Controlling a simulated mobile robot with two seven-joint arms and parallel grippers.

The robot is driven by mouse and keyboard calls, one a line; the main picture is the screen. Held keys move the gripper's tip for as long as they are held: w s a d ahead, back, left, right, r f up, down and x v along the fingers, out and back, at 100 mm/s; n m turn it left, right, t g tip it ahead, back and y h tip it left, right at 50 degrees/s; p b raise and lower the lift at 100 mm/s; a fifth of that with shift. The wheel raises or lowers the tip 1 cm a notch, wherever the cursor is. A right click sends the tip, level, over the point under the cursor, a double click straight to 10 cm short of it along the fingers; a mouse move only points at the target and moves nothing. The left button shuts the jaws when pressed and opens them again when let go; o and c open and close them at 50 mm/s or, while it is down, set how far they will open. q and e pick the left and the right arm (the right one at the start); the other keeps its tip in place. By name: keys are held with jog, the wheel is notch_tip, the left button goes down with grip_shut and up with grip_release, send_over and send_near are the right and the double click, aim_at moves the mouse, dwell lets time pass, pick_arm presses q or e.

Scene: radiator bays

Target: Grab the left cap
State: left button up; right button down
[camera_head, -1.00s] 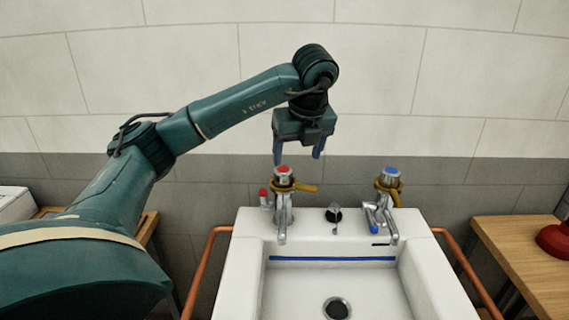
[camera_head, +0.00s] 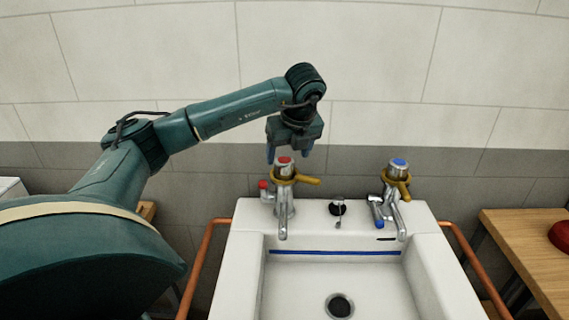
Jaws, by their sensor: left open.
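The left tap (camera_head: 283,208) stands at the back left of the white sink. It is chrome with a red cap (camera_head: 284,160) on top and a brass lever ring below the cap pointing right. The right tap (camera_head: 398,196) has a blue cap (camera_head: 399,162). My left gripper (camera_head: 288,152) points down just above the red cap, fingers apart and empty. One finger shows on each side of the cap. I cannot tell whether they touch it or how far behind it they are. My right gripper is not in view.
A small red-topped fitting (camera_head: 263,185) sits close left of the left tap, and a blue-ended one (camera_head: 376,200) by the right tap. A black plug with a chain (camera_head: 337,208) lies between them. Copper rails (camera_head: 203,262) flank the sink (camera_head: 243,280). A wooden table (camera_head: 530,250) stands right.

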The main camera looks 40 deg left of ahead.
aim_at(286, 162)
pick_arm(q)
jog(key=x, duration=0.4)
jog(key=shift+a+f+p, duration=0.15)
jog(key=shift+f+p, duration=0.05)
jog(key=shift+p, duration=0.15)
jog(key=shift+c, duration=0.2)
jog(key=c, duration=1)
